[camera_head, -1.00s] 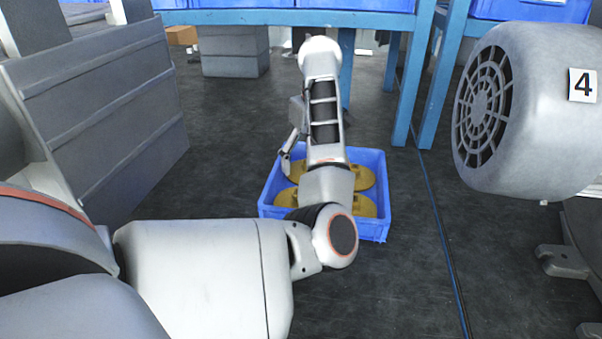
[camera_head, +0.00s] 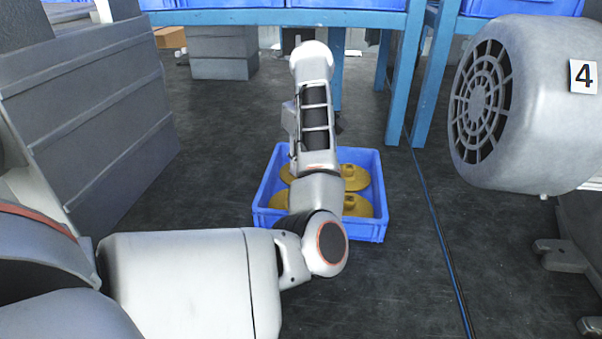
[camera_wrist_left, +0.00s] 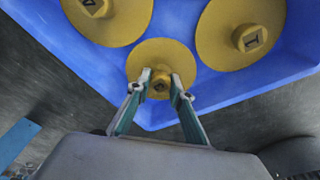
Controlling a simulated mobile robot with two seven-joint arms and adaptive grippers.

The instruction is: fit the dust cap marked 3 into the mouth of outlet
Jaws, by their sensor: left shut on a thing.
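My left gripper (camera_wrist_left: 161,86) is shut on the knob of a round yellow dust cap (camera_wrist_left: 148,55) in the left wrist view. The cap is at the bin's near edge; the fingers hide part of the knob and I cannot read its mark. Two more yellow caps (camera_wrist_left: 105,20) (camera_wrist_left: 240,32) lie beside it, each with a marked knob. In the head view, yellow caps (camera_head: 357,206) show in the blue bin (camera_head: 366,232), partly behind my left arm. The left fingers are hidden there. I cannot identify the outlet's mouth. My right gripper is out of view.
A grey blower housing (camera_head: 535,110) with a round grille and a label 4 stands at the right. A blue-framed bench (camera_head: 400,75) stands behind the bin. Grey stacked panels (camera_head: 85,105) stand at the left. A cable (camera_head: 437,220) crosses the dark floor.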

